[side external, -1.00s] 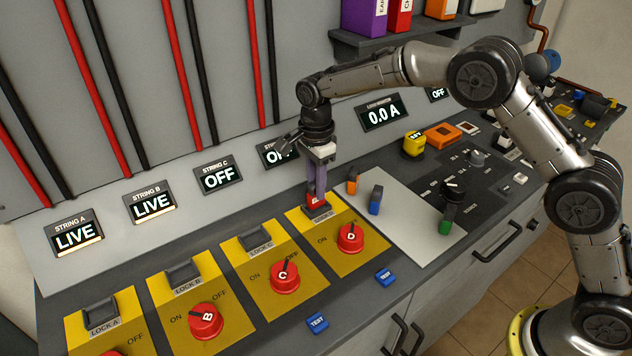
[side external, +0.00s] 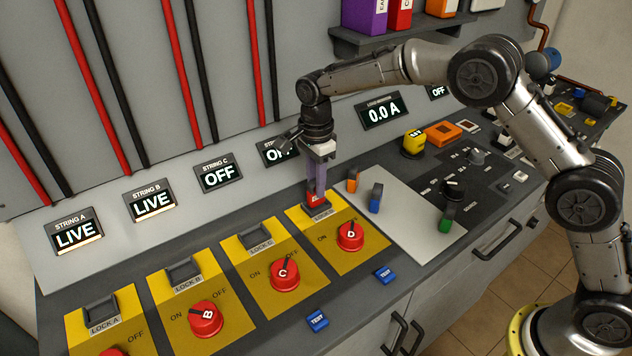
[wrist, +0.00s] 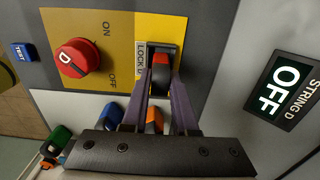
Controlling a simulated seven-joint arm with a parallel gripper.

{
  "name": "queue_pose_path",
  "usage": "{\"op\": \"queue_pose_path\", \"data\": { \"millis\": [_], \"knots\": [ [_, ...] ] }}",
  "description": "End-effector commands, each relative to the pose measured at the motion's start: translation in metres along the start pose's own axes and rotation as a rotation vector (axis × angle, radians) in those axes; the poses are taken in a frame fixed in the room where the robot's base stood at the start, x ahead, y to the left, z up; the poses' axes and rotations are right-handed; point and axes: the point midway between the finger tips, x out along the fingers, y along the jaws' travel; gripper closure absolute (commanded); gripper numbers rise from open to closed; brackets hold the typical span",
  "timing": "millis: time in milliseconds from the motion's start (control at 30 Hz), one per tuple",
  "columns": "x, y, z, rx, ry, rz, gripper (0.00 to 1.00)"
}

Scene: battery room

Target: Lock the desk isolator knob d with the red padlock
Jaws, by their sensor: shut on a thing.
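The red padlock (side external: 315,197) is between the fingers of my gripper (side external: 316,190), which is shut on it. It sits at the lock D slot at the top of the yellow D panel (side external: 372,256). In the wrist view the padlock (wrist: 161,72) shows red and dark inside the lock D recess (wrist: 152,48), with the fingers (wrist: 160,90) on either side. I cannot tell how deep it is seated. The red knob D (side external: 350,236) is apart from the gripper; it also shows in the wrist view (wrist: 76,58). The String D display (wrist: 288,84) reads OFF.
Orange (side external: 352,183) and blue (side external: 376,198) pieces stand on the light plate just right of the gripper, with a green one (side external: 446,220) farther right. Empty lock recesses A (side external: 100,311), B (side external: 183,270) and C (side external: 255,237) lie to the left. The wall rises close behind.

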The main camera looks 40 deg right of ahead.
Motion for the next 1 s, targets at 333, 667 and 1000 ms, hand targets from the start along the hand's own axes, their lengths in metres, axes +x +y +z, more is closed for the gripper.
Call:
{"op": "queue_pose_path", "data": {
  "millis": [333, 667, 1000],
  "knots": [
    [0.004, 0.0, 0.0, 0.0, 0.0, 0.0, 1.0],
    [0.01, 0.0, 0.0, 0.0, 0.0, -0.001, 1.0],
    [0.013, 0.0, 0.0, 0.0, 0.0, -0.001, 0.61]
  ]
}}
